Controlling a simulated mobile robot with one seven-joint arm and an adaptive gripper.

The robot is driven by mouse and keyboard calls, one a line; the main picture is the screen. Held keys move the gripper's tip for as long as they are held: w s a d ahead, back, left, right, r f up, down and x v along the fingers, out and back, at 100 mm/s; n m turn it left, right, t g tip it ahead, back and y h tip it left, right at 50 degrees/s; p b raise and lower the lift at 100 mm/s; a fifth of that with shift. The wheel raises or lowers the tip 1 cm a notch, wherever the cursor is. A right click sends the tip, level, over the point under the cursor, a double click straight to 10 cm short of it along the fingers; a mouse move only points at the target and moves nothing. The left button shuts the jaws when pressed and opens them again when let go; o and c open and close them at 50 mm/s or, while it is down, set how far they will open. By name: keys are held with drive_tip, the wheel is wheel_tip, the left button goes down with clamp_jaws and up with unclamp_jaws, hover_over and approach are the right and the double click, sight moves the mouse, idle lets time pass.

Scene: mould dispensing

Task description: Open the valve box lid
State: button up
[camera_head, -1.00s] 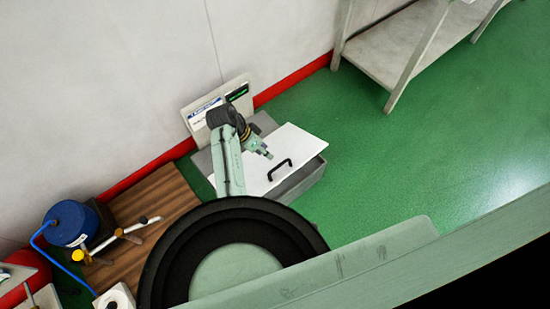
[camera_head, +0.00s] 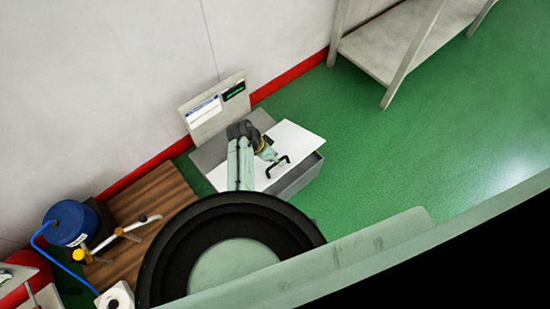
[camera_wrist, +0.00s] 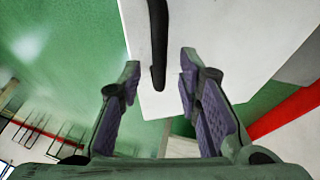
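The valve box (camera_head: 300,178) is a grey box on the green floor by the wall. Its flat white lid (camera_head: 302,140) lies closed on top, with a black bar handle (camera_head: 284,162). My gripper (camera_head: 273,157) is over the lid, right beside the handle. In the wrist view my gripper (camera_wrist: 160,66) has its two purple-padded fingers wide apart. The black handle (camera_wrist: 158,40) reaches into the gap between the fingertips, with space on both sides and no visible contact. The white lid (camera_wrist: 205,30) lies behind it.
A panel with labels (camera_head: 205,112) stands behind the box against the wall. A wooden board (camera_head: 165,190) and a blue container (camera_head: 70,222) with a blue hose are at left. A pale shelf (camera_head: 385,50) stands at upper right. The floor right of the box is clear.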

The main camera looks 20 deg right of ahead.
clamp_jaws()
idle(0.8)
